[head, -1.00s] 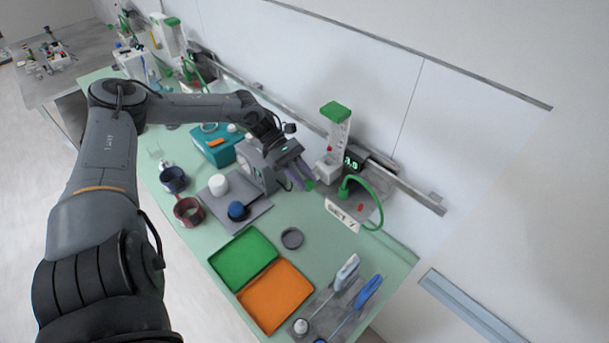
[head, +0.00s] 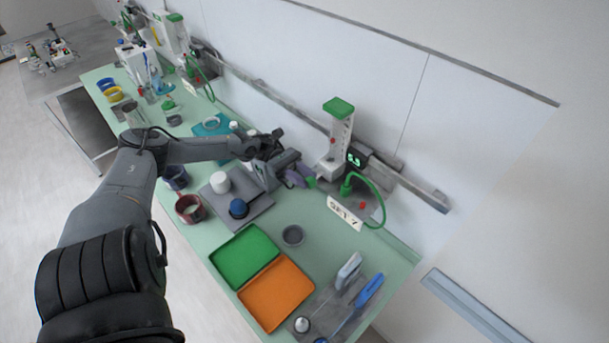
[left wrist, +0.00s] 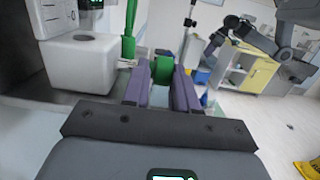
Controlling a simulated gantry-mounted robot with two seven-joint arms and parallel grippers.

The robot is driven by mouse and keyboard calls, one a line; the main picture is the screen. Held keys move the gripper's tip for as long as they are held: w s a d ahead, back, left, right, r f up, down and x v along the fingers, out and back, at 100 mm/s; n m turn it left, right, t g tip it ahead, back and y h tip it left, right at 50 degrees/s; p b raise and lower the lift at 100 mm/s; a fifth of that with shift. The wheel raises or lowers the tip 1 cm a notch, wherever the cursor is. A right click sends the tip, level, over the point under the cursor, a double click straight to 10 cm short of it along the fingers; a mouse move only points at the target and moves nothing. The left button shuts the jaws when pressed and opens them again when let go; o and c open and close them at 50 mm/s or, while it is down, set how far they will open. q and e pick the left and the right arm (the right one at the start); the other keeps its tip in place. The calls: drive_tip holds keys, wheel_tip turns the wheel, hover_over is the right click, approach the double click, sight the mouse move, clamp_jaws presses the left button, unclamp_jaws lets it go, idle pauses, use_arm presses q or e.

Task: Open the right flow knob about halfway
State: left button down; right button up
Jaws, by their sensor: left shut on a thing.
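The white flow unit with a green top (head: 337,112) stands against the wall at the back of the bench, with a lit green display (head: 354,159) beside it. A green knob (head: 311,181) sits low at its front left. My left gripper (head: 303,179) has purple fingers shut on this green knob. In the left wrist view, the green knob (left wrist: 162,70) shows between the two purple fingers of my left gripper (left wrist: 161,85). The knob's turn angle cannot be read.
A green hose (head: 374,195) loops right of the unit, above a white label plate (head: 344,212). Green (head: 243,255) and orange (head: 275,293) trays lie in front. A grey stand with a blue-topped item (head: 238,208) is left. A similar unit stands far back left.

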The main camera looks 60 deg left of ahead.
use_arm(q)
drive_tip(key=shift+s+d+h, duration=0.1)
drive_tip(key=shift+d+h, duration=0.05)
drive_tip(key=shift+h, duration=0.35)
drive_tip(key=c, duration=1.1)
unclamp_jaws()
drive_tip(key=shift+o, duration=0.5)
drive_tip(key=shift+s+f, duration=0.1)
drive_tip(key=w+d+r, duration=0.4)
drive_tip(key=d+r, duration=0.7)
drive_tip(key=shift+p, duration=0.45)
